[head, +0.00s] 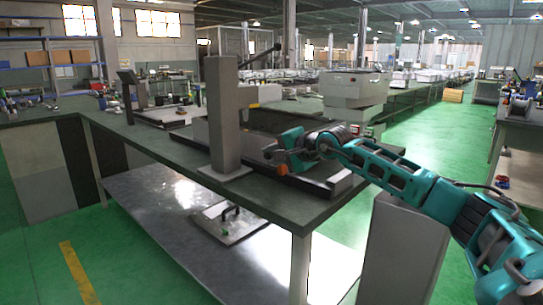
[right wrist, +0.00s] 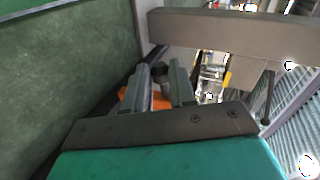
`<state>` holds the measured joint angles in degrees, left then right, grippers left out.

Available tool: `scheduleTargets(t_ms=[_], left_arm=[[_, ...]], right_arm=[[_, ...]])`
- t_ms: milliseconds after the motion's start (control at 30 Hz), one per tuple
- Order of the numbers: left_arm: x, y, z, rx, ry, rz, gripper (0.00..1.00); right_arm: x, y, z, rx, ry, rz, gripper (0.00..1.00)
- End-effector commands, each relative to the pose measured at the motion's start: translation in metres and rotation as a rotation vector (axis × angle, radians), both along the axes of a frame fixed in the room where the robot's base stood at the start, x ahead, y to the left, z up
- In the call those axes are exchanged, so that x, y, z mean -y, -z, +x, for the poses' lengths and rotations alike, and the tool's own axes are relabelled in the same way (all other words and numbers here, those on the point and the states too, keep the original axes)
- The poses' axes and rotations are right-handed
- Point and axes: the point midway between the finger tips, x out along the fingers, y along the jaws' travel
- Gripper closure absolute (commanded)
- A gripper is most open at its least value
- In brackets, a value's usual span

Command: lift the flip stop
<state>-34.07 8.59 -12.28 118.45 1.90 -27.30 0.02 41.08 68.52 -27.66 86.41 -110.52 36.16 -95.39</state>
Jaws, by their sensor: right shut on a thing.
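My right gripper (head: 276,154) reaches in from the right over the bench, at the long dark rail on its front edge. In the right wrist view its two grey fingers (right wrist: 162,82) are close together with a dark round-ended piece between them. An orange part (right wrist: 130,98) shows beside and between the fingers. This appears to be the flip stop; in the head view its orange (head: 283,169) shows just under the gripper. The fingers hide most of it, and I cannot tell its tilt. My left gripper is not in view.
A grey upright column (head: 222,115) stands on the bench just left of my right gripper. A grey boxy machine (head: 355,88) stands behind the gripper. A lower metal shelf (head: 170,225) holds a flat plate with a handle (head: 230,217). Green floor is open at the right.

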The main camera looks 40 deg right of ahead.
Motion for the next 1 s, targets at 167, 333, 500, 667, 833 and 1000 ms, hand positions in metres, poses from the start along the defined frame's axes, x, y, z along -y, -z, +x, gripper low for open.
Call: scheduleTargets(t_ms=[167, 333, 500, 667, 833, 1000], left_arm=[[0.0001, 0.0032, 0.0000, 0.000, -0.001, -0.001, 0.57], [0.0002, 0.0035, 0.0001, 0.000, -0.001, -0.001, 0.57], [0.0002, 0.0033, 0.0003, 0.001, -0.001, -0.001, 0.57], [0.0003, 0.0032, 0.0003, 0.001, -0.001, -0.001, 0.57], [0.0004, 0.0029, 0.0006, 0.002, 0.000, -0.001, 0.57], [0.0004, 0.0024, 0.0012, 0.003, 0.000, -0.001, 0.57]], right_arm=[[0.0014, 0.0034, 0.0005, 0.006, -0.002, -0.038, 1.00], [0.0021, 0.0043, 0.0006, 0.008, -0.003, -0.051, 1.00], [0.0019, 0.0049, 0.0005, 0.007, -0.003, -0.054, 1.00], [0.0018, 0.0053, 0.0005, 0.005, -0.004, -0.054, 1.00], [0.0021, 0.0051, 0.0004, 0.006, -0.002, -0.053, 0.64], [0.0026, 0.0046, 0.0003, 0.007, -0.002, -0.052, 0.64]])
